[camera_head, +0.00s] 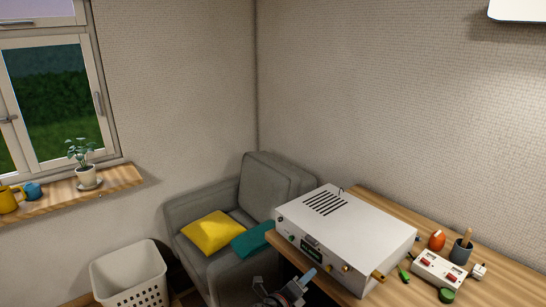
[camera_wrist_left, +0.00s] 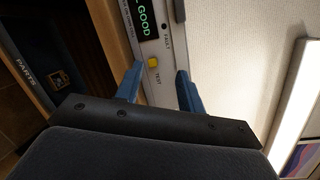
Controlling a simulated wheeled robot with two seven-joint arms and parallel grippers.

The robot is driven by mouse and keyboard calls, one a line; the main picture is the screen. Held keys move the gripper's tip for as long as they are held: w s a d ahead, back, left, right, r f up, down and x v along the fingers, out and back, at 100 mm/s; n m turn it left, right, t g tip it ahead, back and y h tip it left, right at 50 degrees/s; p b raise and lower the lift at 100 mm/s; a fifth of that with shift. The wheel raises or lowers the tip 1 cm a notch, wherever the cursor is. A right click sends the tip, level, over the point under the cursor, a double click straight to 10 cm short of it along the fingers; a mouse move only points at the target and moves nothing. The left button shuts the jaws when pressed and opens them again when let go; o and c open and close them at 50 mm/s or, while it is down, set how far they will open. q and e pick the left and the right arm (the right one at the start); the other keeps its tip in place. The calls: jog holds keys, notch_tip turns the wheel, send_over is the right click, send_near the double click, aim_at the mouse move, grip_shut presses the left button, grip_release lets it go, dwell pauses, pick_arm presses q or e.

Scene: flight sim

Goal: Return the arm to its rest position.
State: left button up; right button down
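My left gripper (camera_head: 306,278) is at the bottom of the head view, in front of the white instrument box's front panel. In the left wrist view, the blue fingers of the left gripper (camera_wrist_left: 158,78) are spread apart with nothing held between them. Beyond them is the front panel of the white box (camera_wrist_left: 169,72), with a green display reading "GOOD" (camera_wrist_left: 147,22) and a yellow button (camera_wrist_left: 153,62) beside the word TEST. I cannot tell the exact gap between fingertips and panel. My right arm and gripper are not in view.
The white box (camera_head: 345,225) stands on a wooden desk (camera_head: 490,255). An orange object (camera_head: 437,240), a dark cup (camera_head: 461,252) and a white unit with red switches (camera_head: 438,270) are to its right. A grey armchair (camera_head: 270,180) and white basket (camera_head: 130,275) are left.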

pick_arm(q)
jog(key=w+a+r+n+t+y, duration=0.1)
jog(key=w+a+n+y, duration=0.7)
jog(key=w+a+n, duration=0.5)
jog(key=s+a+f+n+g+y, duration=0.1)
jog(key=s+a+f+n+g, duration=0.2)
jog(key=f, duration=0.4)
jog(key=s+a+f+n+y, duration=0.1)
jog(key=a+f+n, duration=0.1)
jog(key=f+n, duration=0.35)
jog(key=s+a+f+n+g, duration=0.2)
jog(key=a+f+n, duration=0.1)
jog(key=f, duration=0.4)
jog(key=s+a+f+n+g, duration=0.2)
jog(key=s+a+f, duration=0.1)
jog(key=s+f, duration=0.8)
jog(key=s+a+f+n+g, duration=0.2)
jog(key=s+a+f, duration=0.2)
jog(key=s+f, duration=0.6)
jog(key=s+f+g, duration=0.1)
jog(key=s+f, duration=0.4)
jog(key=s, duration=0.7)
jog(key=s+d+f+g, duration=0.1)
jog(key=s+f, duration=0.4)
jog(key=s, duration=0.8)
jog(key=shift+f+n+g+y, duration=0.25)
jog(key=shift+n+g, duration=0.2)
jog(key=shift+g, duration=0.35)
